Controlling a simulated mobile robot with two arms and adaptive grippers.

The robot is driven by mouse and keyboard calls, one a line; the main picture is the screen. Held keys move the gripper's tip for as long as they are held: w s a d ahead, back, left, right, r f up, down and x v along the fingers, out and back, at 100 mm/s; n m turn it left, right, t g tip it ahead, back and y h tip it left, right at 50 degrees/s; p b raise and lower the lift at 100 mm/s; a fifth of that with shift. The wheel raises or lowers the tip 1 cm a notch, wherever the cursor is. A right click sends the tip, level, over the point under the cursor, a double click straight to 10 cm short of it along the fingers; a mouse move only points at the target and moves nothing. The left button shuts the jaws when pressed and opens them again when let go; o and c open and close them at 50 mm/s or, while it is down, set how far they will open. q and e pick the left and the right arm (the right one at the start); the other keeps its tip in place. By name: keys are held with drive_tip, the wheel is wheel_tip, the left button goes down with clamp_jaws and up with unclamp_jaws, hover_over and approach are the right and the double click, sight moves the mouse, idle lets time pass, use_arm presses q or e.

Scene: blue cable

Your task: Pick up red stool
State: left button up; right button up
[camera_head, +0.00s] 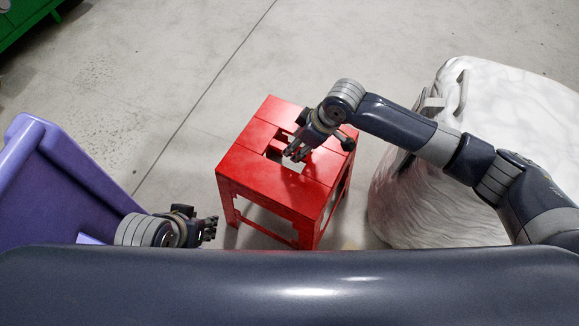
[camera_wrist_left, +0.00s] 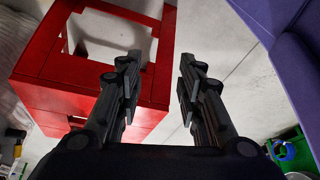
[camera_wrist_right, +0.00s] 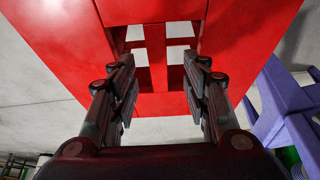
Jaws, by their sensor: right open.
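The red stool (camera_head: 262,178) stands upright on the floor in the middle of the head view, with an opening in the centre of its seat. My right gripper (camera_head: 291,156) is over the seat at this opening. In the right wrist view my right gripper (camera_wrist_right: 158,95) is open, its fingers either side of the bar across the opening; I cannot tell whether they touch the stool (camera_wrist_right: 60,35). My left gripper (camera_head: 212,229) is low, left of the stool. In the left wrist view my left gripper (camera_wrist_left: 160,85) is open and empty, beside the stool's side frame (camera_wrist_left: 50,60).
A purple plastic chair or bin (camera_head: 60,185) stands at the left, close to my left arm. A large white wrapped sack-like object (camera_head: 430,190) stands right of the stool. A green object (camera_head: 18,18) is at the far left. The grey floor behind the stool is clear.

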drive_tip(key=shift+b+x, duration=0.35)
drive_tip(key=shift+x, duration=0.75)
drive_tip(key=b+x, duration=0.2)
drive_tip(key=x, duration=0.2)
drive_tip(key=shift+w+a+f, duration=0.1)
drive_tip(key=shift+w+f, duration=0.1)
drive_tip(key=shift+f, duration=0.1)
use_arm(q)
drive_tip(key=w+d+r+t+h, duration=0.1)
drive_tip(key=w+d+r+t, duration=0.1)
drive_tip(key=w+r+t, duration=0.2)
drive_tip(key=w+d+r+t+h, duration=0.1)
drive_tip(key=w+d+r+t, duration=0.2)
drive_tip(key=w, duration=0.6)
wheel_tip(320, 180, up, 2)
drive_tip(key=shift+w+t, duration=0.3)
drive_tip(key=shift+t, duration=0.5)
drive_tip(key=shift+s+a+f+g, duration=0.25)
drive_tip(key=shift+s+f+g, duration=0.15)
drive_tip(key=shift+f, duration=0.15)
drive_tip(key=shift+s+a+f+g, duration=0.2)
drive_tip(key=shift+s+f+g, duration=0.15)
drive_tip(key=shift+f, duration=0.15)
use_arm(e)
drive_tip(key=shift+f, duration=0.3)
drive_tip(key=shift+c, duration=0.5)
clamp_jaws()
drive_tip(key=shift+w+a+r, duration=0.1)
